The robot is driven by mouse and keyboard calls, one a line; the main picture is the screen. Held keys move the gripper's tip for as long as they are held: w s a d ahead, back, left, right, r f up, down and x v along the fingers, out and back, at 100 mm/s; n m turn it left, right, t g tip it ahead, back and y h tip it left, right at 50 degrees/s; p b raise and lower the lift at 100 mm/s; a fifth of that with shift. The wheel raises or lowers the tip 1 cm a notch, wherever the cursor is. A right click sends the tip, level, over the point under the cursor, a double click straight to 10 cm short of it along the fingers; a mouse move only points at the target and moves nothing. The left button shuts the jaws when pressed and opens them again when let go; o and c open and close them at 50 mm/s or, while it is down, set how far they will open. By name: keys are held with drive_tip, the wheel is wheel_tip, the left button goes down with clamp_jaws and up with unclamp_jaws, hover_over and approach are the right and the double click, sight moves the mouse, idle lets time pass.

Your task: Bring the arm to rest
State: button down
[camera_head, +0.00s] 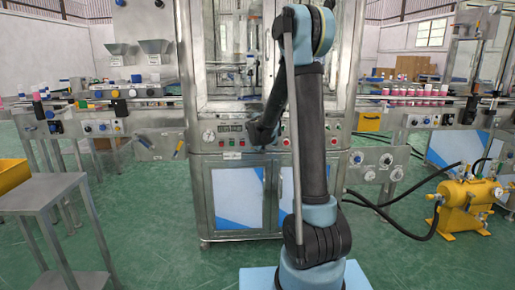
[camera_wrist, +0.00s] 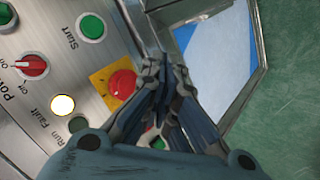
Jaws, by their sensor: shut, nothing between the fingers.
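My arm stands upright in the middle of the head view, folded, with its forearm reaching forward to the steel machine (camera_head: 192,120). My gripper (camera_head: 256,142) is in front of the machine's control panel (camera_head: 222,136). In the wrist view my gripper (camera_wrist: 166,75) is shut, its fingertips close together and empty. A red button on a yellow plate (camera_wrist: 122,82) shows just left of the fingertips. I cannot tell how far the fingertips are from the panel. Part of the machine is hidden behind my arm.
The wrist view also shows a green Start button (camera_wrist: 92,26), a red power switch (camera_wrist: 33,65) and a lit white lamp (camera_wrist: 63,105). A steel table (camera_head: 42,190) stands left, a yellow compressor tank (camera_head: 467,200) right. Green floor (camera_head: 165,225) is open between.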

drive_tip(key=shift+s, duration=0.6)
drive_tip(key=s+d+r+m+g, duration=0.2)
drive_tip(key=s+d+m, duration=0.15)
drive_tip(key=s, duration=0.85)
drive_tip(key=s+d+r+m+g, duration=0.15)
drive_tip(key=s+d, duration=0.25)
drive_tip(key=s, duration=0.9)
drive_tip(key=s+f+m+g+y, duration=0.1)
drive_tip(key=s+f+m, duration=0.1)
drive_tip(key=s, duration=1)
drive_tip(key=s+f+m+g, duration=0.2)
drive_tip(key=s+f, duration=0.2)
drive_tip(key=s, duration=0.7)
drive_tip(key=shift+s+d+f+m+y, duration=0.15)
drive_tip(key=shift+s+d+m+y, duration=0.05)
drive_tip(key=shift+s+m+y, duration=0.2)
